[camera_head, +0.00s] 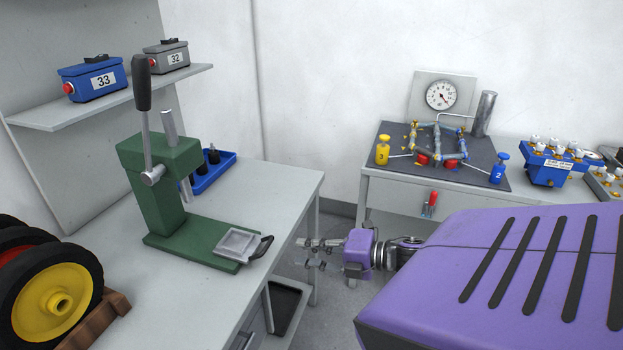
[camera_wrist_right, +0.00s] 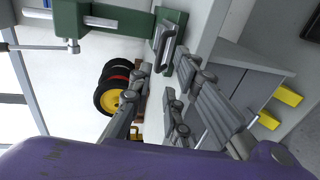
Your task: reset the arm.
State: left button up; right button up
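My right arm, with its purple link, reaches in from the right of the head view. Its gripper (camera_head: 318,254) is empty, with its fingers apart, just right of the near table's edge and the press's small tray. The right wrist view shows the fingers (camera_wrist_right: 166,90) spread with nothing between them. The green press (camera_head: 165,190) stands on the near table, with its black-handled lever (camera_head: 143,85) pointing up. A metal tray with a dark handle (camera_head: 238,246) sits on its base. The press also shows sideways in the right wrist view (camera_wrist_right: 120,20). My left gripper is not seen.
Wheels (camera_head: 58,302) stand in a wooden holder at the near left. A shelf (camera_head: 120,97) carries a blue box (camera_head: 93,80) and a grey box (camera_head: 167,56). A back table holds a gauge rig (camera_head: 440,97) and a blue valve block (camera_head: 552,168). A floor gap separates the tables.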

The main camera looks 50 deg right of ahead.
jog(key=shift+s+d+r, duration=0.1)
jog(key=shift+s+d, duration=0.05)
jog(key=shift+s, duration=0.25)
dwell(0.3)
jog(key=s+a+f+m+g+h+p, duration=0.1)
jog(key=s+a+f+m+h, duration=0.15)
jog(key=s+f+m, duration=0.4)
jog(key=s+a+f+m+g+h, duration=0.1)
jog(key=s+f+m+g+h, duration=0.2)
jog(key=f+m, duration=0.5)
pick_arm(q)
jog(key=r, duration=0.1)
jog(key=p, duration=0.1)
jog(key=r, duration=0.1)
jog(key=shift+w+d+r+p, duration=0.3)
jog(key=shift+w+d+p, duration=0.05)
jog(key=shift+p, duration=0.05)
pick_arm(e)
jog(key=s+a+f+m+g, duration=0.1)
jog(key=s+a+f+m, duration=0.2)
jog(key=s+a, duration=0.3)
jog(key=s+a+f+m+g, duration=0.1)
jog(key=s+a+f+m, duration=0.3)
jog(key=a, duration=1.1)
jog(key=s+f, duration=0.1)
jog(key=s, duration=0.1)
jog(key=shift+s, duration=0.35)
